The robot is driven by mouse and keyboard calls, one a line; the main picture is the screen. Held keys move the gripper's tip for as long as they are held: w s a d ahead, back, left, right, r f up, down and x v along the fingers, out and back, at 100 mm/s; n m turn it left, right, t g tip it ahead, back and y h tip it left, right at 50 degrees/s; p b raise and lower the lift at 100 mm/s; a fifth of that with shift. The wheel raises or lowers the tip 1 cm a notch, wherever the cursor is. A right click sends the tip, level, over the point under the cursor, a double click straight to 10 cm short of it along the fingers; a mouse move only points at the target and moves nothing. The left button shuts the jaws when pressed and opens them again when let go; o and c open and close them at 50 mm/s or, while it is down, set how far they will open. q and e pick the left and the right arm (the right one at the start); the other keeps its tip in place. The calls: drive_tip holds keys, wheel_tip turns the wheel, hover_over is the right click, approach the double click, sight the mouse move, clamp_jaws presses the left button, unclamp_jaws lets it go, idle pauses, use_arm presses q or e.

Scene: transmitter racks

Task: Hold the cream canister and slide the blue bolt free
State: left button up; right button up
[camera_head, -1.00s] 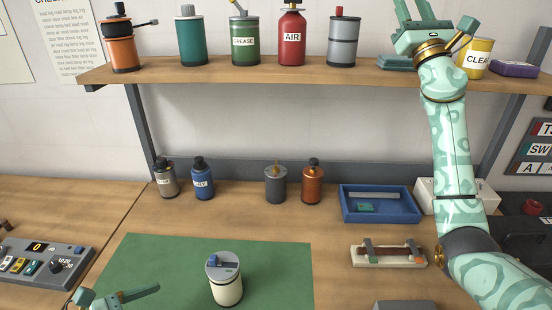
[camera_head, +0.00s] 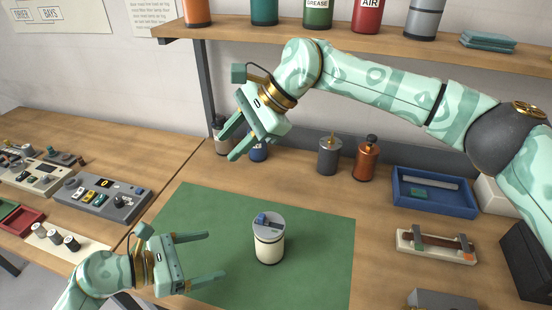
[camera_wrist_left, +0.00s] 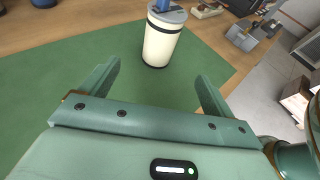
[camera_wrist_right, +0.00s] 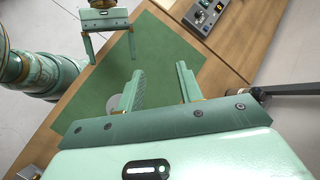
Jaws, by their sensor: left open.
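The cream canister (camera_head: 268,248) stands upright on the green mat (camera_head: 330,240), with a grey lid. The blue bolt (camera_head: 262,219) lies across the lid in a dark fitting. In the left wrist view the canister (camera_wrist_left: 160,46) stands beyond the fingertips, its top partly cut off. My left gripper (camera_head: 215,255) is open and empty, left of the canister, fingers pointing at it without touching. My right gripper (camera_head: 227,148) is open and empty, above and behind the mat, up and left of the canister. In the right wrist view a pale round shape is mostly hidden behind a finger.
A control box (camera_head: 103,198) sits left of the mat. Dark grey (camera_head: 329,155) and copper (camera_head: 366,158) canisters stand behind it. A blue tray (camera_head: 435,207) and a cream fixture (camera_head: 436,257) are to the right. The shelf (camera_head: 390,45) overhangs the back. The mat around the canister is clear.

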sight(269, 241)
use_arm(q)
drive_tip(key=x, duration=1.6)
drive_tip(key=shift+d, duration=0.25)
use_arm(e)
drive_tip(key=s+d+f+g+h, duration=0.1)
drive_tip(key=d+f+h, duration=0.4)
drive_tip(key=d+f, duration=0.2)
drive_tip(key=shift+s+d+g, duration=0.3)
drive_tip(key=shift+s+d, duration=0.1)
use_arm(q)
drive_tip(key=c, duration=1.3)
